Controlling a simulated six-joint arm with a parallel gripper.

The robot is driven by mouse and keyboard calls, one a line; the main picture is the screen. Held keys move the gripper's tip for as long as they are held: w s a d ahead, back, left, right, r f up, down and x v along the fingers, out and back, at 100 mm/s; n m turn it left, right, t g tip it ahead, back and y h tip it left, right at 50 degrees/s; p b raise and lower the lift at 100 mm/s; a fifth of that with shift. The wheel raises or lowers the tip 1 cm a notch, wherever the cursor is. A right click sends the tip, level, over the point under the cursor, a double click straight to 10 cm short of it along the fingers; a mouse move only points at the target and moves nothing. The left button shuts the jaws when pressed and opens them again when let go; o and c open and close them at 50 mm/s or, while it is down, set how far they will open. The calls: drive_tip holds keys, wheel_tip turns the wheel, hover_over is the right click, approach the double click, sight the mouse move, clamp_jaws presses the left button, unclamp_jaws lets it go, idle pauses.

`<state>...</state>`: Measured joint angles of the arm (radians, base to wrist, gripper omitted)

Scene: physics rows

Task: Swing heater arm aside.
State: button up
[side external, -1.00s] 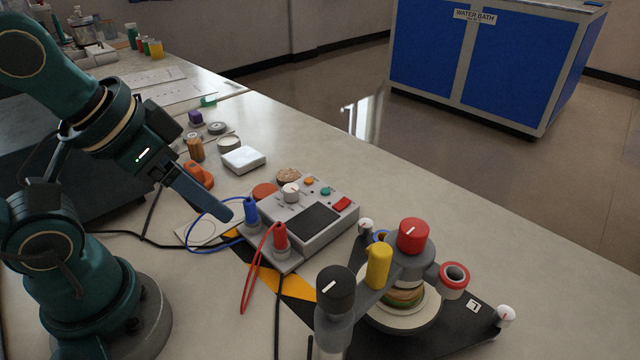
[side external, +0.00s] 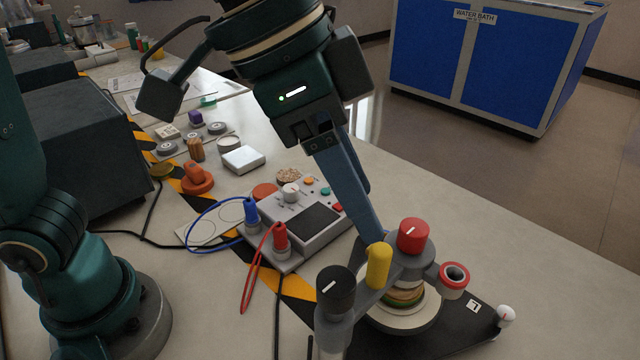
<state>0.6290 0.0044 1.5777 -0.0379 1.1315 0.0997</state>
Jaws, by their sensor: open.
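The heater arm (side external: 365,303) is a grey bar on a black base plate (side external: 462,325). It runs from a black-capped post (side external: 336,285) to a head with a red knob (side external: 413,235). A yellow upright peg (side external: 378,266) stands on the bar. The head sits over a pale round dish (side external: 408,319) holding a layered stack (side external: 404,294), partly hidden by the arm. My gripper (side external: 374,238) points down with its blue-grey fingertips just behind the top of the yellow peg. It is open and holds nothing; whether a finger touches the peg I cannot tell.
A grey control box (side external: 315,222) with a blue plug (side external: 251,212) and a red plug (side external: 280,238) stands left of the heater. Their cables loop over the bench. A red-rimmed ring (side external: 454,278) juts from the head's right. Bench right of the base is clear.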

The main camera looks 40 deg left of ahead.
sight(377, 250)
drive_tip(key=shift+s+d+f+m+g, duration=0.15)
drive_tip(key=shift+s+d+f+m, duration=0.05)
drive_tip(key=shift+s+d+f, duration=0.2)
drive_tip(key=shift+s+d+f+m+g, duration=0.2)
drive_tip(key=shift+d+f, duration=0.1)
drive_tip(key=shift+d, duration=0.2)
drive_tip(key=shift+x, duration=2.5)
clamp_jaws()
